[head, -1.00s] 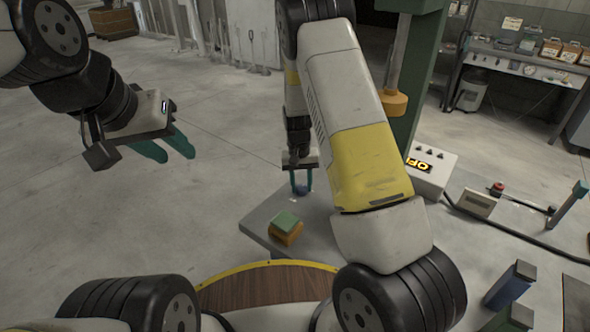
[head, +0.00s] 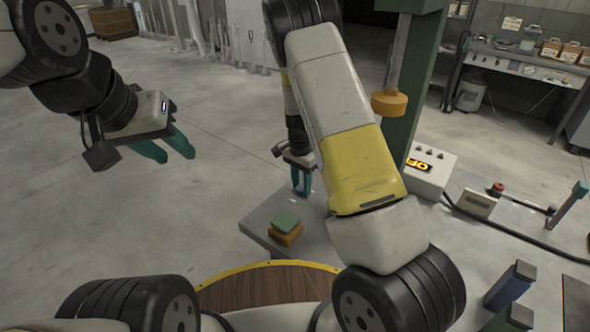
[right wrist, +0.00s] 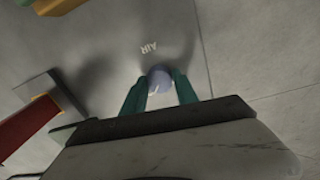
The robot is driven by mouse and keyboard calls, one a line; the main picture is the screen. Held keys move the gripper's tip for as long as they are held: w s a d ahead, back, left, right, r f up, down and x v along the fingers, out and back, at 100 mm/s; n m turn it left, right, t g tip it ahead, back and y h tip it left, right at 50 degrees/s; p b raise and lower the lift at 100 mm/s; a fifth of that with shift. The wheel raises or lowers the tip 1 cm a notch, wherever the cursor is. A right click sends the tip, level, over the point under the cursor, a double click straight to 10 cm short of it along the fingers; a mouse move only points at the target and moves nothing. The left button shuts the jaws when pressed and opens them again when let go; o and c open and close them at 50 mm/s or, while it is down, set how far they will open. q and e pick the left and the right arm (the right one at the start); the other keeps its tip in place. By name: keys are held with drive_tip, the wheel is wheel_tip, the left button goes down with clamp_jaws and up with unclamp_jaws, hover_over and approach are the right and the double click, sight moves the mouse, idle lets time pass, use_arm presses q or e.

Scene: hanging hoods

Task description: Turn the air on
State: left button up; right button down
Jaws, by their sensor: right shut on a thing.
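A round pale blue-grey knob (right wrist: 159,79) with a light mark on it stands on a grey surface next to the printed word AIR (right wrist: 149,47). My right gripper (right wrist: 160,87) is shut on this knob, with one teal finger on each side of it. In the head view my right gripper (head: 301,185) is at the grey pedestal top (head: 262,219), partly behind my own forearm; the knob is hidden there by the fingers. My left gripper (head: 172,150) hangs in the air at the left, fingers apart and empty.
A green block on an orange block (head: 286,229) stands on the pedestal near the knob. A white box (head: 431,175) with a lit orange display, partly hidden, reads "OF". An orange weight (head: 389,103) hangs by the green post. A red part (right wrist: 28,125) shows in the right wrist view.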

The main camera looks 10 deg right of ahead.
sight(300, 186)
drive_tip(key=shift+m, duration=0.5)
drive_tip(key=c, duration=0.9)
unclamp_jaws()
drive_tip(key=shift+c, duration=0.2)
drive_tip(key=r, duration=0.7)
drive_tip(key=shift+w+a+r, duration=0.15)
drive_tip(key=shift+w+r, duration=0.05)
drive_tip(key=shift+r, duration=0.2)
